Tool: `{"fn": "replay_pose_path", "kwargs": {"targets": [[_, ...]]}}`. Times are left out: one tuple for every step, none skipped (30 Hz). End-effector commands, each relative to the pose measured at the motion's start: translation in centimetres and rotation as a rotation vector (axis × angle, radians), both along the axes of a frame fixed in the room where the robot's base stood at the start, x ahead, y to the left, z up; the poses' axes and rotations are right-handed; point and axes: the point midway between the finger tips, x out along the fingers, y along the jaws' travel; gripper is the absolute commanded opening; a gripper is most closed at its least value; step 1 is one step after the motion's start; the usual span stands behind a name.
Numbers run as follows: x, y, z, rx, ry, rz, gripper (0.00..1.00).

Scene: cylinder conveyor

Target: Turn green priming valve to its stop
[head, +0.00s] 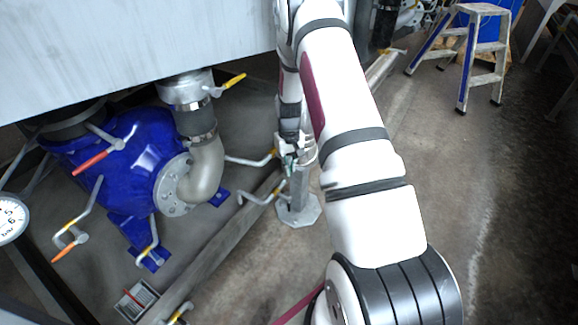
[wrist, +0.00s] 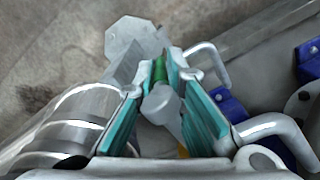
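The green priming valve shows in the wrist view as a narrow green handle (wrist: 159,70) between the tips of my gripper's teal-padded fingers. A round grey valve part (wrist: 161,103) sits just below it in the picture, also between the fingers. My gripper (wrist: 158,74) is closed in on the green handle, with a pad close against each side; the exact contact is hard to see. In the head view my gripper (head: 290,160) is low beside the grey pipework, left of my forearm, and the green handle cannot be made out clearly.
A blue pump (head: 130,160) with orange- and yellow-marked handles stands at the left. A grey tank (head: 130,45) overhangs it. Bent pipes (head: 255,160) and a post foot (head: 298,213) are near my gripper. Floor at the right is free up to a stepladder (head: 470,45).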

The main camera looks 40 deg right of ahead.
Motion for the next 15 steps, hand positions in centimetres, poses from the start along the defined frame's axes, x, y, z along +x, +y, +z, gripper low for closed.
{"fn": "replay_pose_path", "kwargs": {"targets": [[0.02,0.01,0.0,0.0,-0.001,0.0,0.0],[0.02,0.01,0.0,0.001,-0.001,0.0,0.0],[0.02,0.0,-0.01,0.004,0.001,-0.001,0.0],[0.0,0.0,-0.02,0.011,0.003,-0.002,0.0],[-0.01,0.0,-0.04,0.022,0.008,-0.003,0.0],[-0.03,0.02,-0.03,0.04,0.015,-0.004,0.0],[-0.03,0.01,-0.01,0.054,0.02,-0.004,0.0],[-0.06,0.1,-0.01,0.07,0.026,-0.003,0.0],[-0.05,0.14,0.0,0.088,0.032,-0.003,0.0],[-0.1,0.16,-0.01,0.1,0.036,-0.004,0.0],[-0.09,0.24,0.0,0.109,0.039,-0.003,0.0],[-0.07,0.32,0.03,0.119,0.042,-0.001,0.0],[-0.04,0.33,0.04,0.124,0.043,-0.001,0.0],[-0.04,0.34,0.04,0.125,0.043,0.0,0.0],[-0.04,0.36,0.03,0.126,0.043,0.0,0.0]]}}
